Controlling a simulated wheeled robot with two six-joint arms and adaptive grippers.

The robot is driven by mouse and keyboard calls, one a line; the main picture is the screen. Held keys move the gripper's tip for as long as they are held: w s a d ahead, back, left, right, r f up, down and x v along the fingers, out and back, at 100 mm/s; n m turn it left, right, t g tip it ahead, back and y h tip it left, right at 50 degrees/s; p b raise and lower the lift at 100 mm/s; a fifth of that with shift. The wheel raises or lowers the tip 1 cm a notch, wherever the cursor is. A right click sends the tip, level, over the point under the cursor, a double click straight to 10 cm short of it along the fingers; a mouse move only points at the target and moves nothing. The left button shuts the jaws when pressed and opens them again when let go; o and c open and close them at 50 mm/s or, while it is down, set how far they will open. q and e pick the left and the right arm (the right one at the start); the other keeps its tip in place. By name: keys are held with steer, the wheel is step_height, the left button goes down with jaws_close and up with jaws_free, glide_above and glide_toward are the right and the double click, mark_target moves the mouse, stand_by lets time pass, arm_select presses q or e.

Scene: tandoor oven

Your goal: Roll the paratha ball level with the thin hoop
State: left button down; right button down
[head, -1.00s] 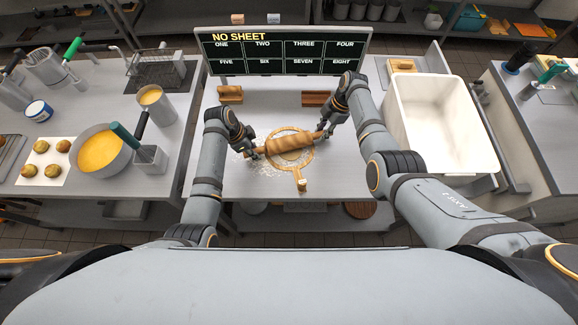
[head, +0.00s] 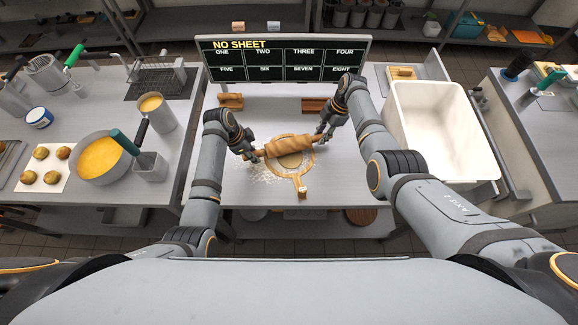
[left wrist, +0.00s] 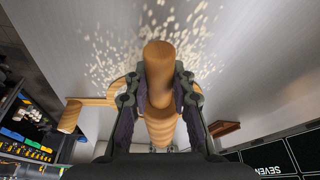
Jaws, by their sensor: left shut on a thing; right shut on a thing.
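A wooden rolling pin (head: 289,145) lies across the thin wooden hoop (head: 301,178), whose handle (head: 302,191) points toward me. My left gripper (head: 257,155) is shut on the pin's left handle, and my right gripper (head: 321,135) is shut on its right handle. The paratha dough (head: 290,160) shows as a pale patch inside the hoop, in front of the pin; the rest is hidden under it. In the left wrist view the pin's handle (left wrist: 159,75) sits between my left fingers, with part of the hoop (left wrist: 88,110) beside it.
Flour is scattered on the steel table (head: 240,190) around the hoop. Wooden rests (head: 230,101) and (head: 314,104) stand at the back, before the dark NO SHEET board (head: 284,60). A large white bin (head: 440,125) is at right; pots and dough balls (head: 45,165) are at left.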

arm_select(q)
steer(key=shift+s+d+r, duration=0.2)
steer(key=shift+s, duration=0.15)
arm_select(e)
steer(key=shift+s+d+r, duration=0.1)
steer(key=shift+s+r, duration=0.05)
steer(key=shift+s, duration=0.15)
